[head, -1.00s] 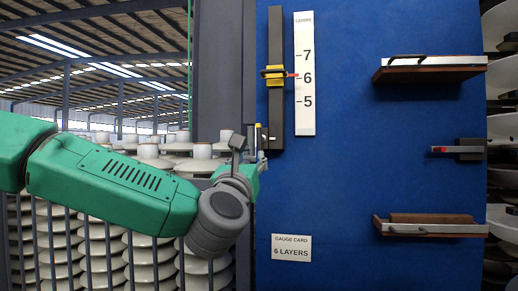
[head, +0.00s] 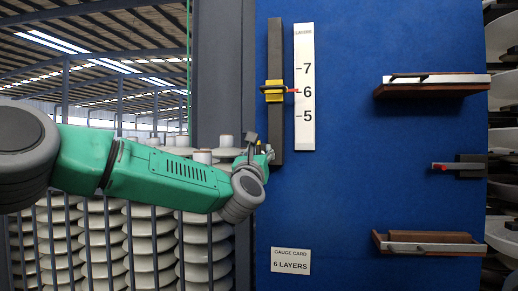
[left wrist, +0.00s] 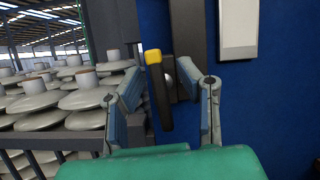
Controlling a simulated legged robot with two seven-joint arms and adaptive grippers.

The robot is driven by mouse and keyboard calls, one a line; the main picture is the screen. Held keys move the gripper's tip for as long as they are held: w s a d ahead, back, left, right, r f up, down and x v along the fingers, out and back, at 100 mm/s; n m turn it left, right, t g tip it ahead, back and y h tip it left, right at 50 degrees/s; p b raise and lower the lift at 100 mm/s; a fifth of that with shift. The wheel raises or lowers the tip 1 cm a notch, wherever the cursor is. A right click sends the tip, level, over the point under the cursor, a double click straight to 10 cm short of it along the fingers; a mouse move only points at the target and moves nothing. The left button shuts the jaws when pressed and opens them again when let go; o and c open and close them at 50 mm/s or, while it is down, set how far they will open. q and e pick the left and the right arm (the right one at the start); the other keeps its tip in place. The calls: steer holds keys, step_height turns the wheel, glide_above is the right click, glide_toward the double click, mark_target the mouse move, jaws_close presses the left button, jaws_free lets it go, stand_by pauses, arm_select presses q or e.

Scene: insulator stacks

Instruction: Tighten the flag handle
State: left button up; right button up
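A black flag handle with a yellow tip (left wrist: 158,92) stands nearly upright at the foot of the gauge rail (head: 275,60) in the left wrist view. My left gripper (left wrist: 166,103) is open, with a finger on each side of the handle and visible gaps. In the head view, my left gripper (head: 261,154) is at the rail's lower end and mostly hides the handle. Higher on the rail, a yellow slider (head: 275,91) has a red pointer at the 6 mark of the white scale (head: 304,130). My right gripper is not in view.
A blue panel (head: 345,190) carries a gauge card (head: 290,261) reading 6 layers. Two wooden-backed brackets, an upper (head: 432,85) and a lower (head: 428,243), and a dark block with a red tip (head: 470,168) stick out at right. White insulator stacks (head: 145,240) stand behind bars at left.

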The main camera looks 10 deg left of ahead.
arm_select(q)
jaws_close()
